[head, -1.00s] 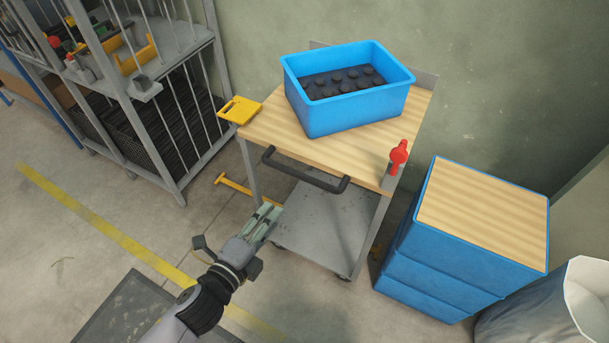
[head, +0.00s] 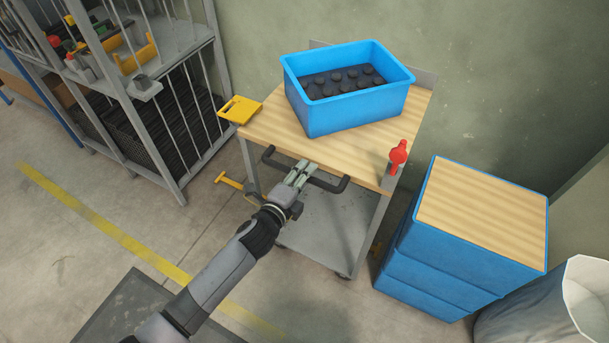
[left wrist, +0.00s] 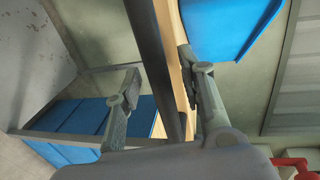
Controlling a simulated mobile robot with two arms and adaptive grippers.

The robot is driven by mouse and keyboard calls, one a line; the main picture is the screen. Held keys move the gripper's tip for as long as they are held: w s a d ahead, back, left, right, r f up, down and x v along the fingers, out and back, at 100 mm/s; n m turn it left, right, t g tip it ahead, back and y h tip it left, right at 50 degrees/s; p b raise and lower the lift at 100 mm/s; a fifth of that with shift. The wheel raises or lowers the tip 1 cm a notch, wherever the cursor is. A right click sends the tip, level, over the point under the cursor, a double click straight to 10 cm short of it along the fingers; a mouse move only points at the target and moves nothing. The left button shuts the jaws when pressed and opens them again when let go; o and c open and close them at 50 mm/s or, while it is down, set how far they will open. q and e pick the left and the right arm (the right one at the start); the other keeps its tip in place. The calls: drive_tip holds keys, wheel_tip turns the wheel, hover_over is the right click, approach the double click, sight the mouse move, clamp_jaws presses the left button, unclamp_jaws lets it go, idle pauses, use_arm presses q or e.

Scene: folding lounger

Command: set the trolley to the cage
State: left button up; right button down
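The trolley (head: 272,128) has a wooden top, a grey lower shelf and a dark handle (head: 328,186) along its near edge. The cage (head: 186,110), a grey barred frame, stands to its left. My left gripper (head: 299,173) is at the middle of the handle. In the left wrist view my left gripper (left wrist: 165,92) is open, with one finger on each side of the dark handle bar (left wrist: 153,60). I see a gap between the bar and the left finger; contact on the other side is unclear. My right gripper is not in view.
A blue crate (head: 335,113) of dark round parts sits on the trolley, with a yellow piece (head: 240,110) and a red-topped lever (head: 398,153) at its edges. Blue stacked boxes (head: 440,263) stand close on the right. A yellow floor line (head: 100,222) crosses open floor at left.

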use_arm(q)
drive_tip(key=shift+w+d, duration=0.15)
clamp_jaws()
idle(0.4)
idle(0.5)
